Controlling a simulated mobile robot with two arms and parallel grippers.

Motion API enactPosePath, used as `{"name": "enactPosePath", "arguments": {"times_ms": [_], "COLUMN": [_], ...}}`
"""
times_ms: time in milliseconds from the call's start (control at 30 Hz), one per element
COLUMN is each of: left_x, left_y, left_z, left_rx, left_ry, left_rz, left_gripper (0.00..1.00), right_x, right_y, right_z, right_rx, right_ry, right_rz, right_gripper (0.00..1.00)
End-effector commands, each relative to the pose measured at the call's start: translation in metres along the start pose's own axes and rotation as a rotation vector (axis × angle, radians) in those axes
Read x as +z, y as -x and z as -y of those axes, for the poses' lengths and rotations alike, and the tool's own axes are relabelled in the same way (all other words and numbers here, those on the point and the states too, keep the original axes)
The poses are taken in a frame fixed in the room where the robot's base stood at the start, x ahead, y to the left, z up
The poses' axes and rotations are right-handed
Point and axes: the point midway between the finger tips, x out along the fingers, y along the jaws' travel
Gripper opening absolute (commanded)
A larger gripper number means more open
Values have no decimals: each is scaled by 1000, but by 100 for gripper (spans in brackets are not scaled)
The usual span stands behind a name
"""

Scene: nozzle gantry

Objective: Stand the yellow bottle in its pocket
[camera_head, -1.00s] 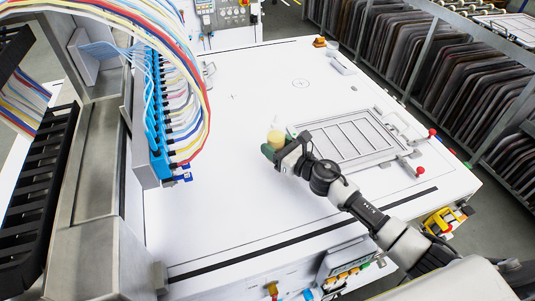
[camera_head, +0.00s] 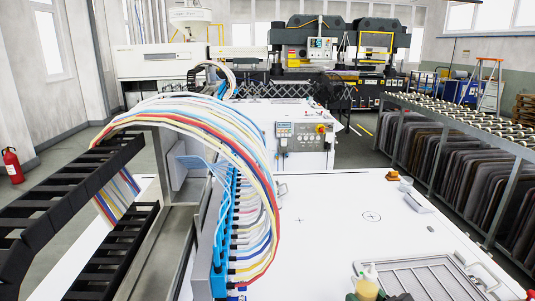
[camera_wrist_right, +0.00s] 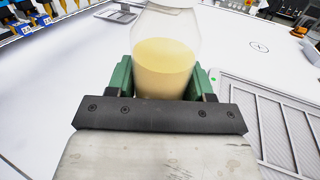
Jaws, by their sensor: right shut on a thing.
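The yellow bottle (camera_head: 368,283) is at the bottom edge of the head view, with a pale cap on top and its lower part cut off. In the right wrist view the bottle (camera_wrist_right: 164,65) is clear above and yellow below, between two green fingers. My right gripper (camera_wrist_right: 163,80) is shut on it. In the head view only a bit of that right gripper (camera_head: 368,296) shows. I cannot tell which place is the bottle's pocket. My left gripper is not in view.
A nozzle gantry with blue nozzles (camera_head: 226,220) and looping coloured hoses stands on the left. A framed grid (camera_head: 430,280) lies right of the bottle. A small orange part (camera_head: 393,175) and a clear cup (camera_head: 405,184) sit at the far table edge. The white tabletop between is largely clear.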

Motion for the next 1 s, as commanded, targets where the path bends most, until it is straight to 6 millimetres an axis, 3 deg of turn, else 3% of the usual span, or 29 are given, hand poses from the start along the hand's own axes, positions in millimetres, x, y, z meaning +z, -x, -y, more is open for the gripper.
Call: {"name": "enactPosePath", "arguments": {"times_ms": [33, 100, 333, 600, 1000], "left_x": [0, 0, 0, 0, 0], "left_y": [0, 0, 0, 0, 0], "left_z": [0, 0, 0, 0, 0], "left_rx": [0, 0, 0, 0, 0], "left_ry": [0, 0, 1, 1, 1], "left_rz": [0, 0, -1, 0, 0], "left_gripper": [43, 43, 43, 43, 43], "right_x": [-7, -10, -3, 9, 10], "right_y": [15, 33, 88, 125, 128], "right_z": [-24, -46, -85, -97, -98], "right_rx": [-26, -82, -266, -403, -416], "right_ry": [-14, -15, -11, -2, 1], "right_rz": [-3, -3, -1, 2, 3], "right_gripper": [22, 22, 22, 22, 22]}}
